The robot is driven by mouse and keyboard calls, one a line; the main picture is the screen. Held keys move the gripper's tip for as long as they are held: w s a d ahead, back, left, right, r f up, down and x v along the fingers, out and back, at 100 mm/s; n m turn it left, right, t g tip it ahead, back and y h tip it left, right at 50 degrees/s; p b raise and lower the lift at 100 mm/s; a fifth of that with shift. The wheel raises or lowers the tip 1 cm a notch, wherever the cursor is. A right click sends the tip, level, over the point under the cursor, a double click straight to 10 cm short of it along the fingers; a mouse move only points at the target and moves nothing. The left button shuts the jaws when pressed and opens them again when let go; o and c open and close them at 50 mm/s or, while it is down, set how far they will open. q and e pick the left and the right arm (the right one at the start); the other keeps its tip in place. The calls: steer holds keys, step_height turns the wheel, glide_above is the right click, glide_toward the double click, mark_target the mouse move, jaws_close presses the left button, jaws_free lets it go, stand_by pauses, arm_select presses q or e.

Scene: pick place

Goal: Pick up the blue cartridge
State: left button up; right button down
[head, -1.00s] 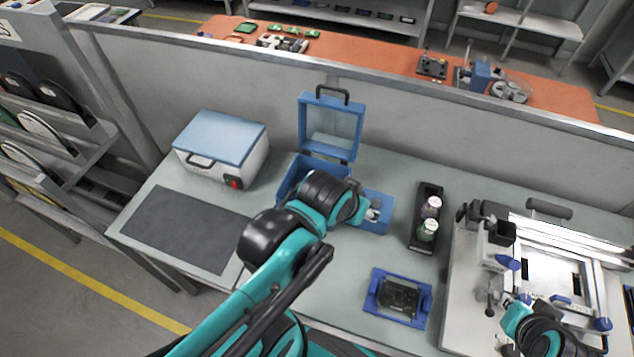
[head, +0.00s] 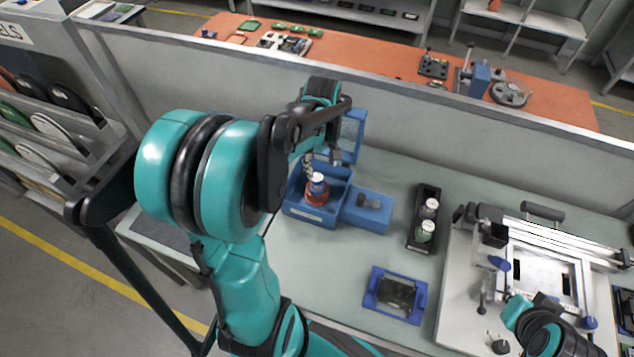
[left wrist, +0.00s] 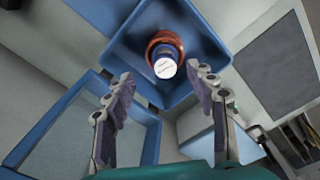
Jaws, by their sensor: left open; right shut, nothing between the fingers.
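The blue cartridge (head: 317,187) stands upright in the blue open-lidded box (head: 309,212). It has a pale round cap, a blue band and an orange-red part around its lower body. In the left wrist view the cartridge (left wrist: 165,58) shows cap-first inside the blue box (left wrist: 205,30), ahead of my fingertips. My left gripper (head: 322,160) is open and empty, just above the cartridge; in the left wrist view its two fingers (left wrist: 160,82) are apart, and the cartridge lies beyond the gap between them. My right gripper (head: 499,344) is shut and empty at the lower right, partly hidden by its arm.
A black rack (head: 415,237) holds two bottles right of the box. A blue-framed part (head: 372,302) lies in front, and a white fixture (head: 462,290) stands right. The raised lid (head: 352,135) is close behind my left gripper. Bare table lies in front of the box.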

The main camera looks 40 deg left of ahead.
mark_target(317, 177)
arm_select(q)
steer(key=shift+a+f+n, duration=0.25)
steer(key=shift+a+n, duration=0.05)
steer(key=shift+a, duration=0.1)
steer(key=shift+a+f, duration=0.1)
steer(key=shift+f, duration=0.25)
steer(key=f+b, duration=0.3)
steer(key=f, duration=0.4)
steer(key=shift+a+f, duration=0.15)
steer(key=shift+a, duration=0.05)
jaws_close()
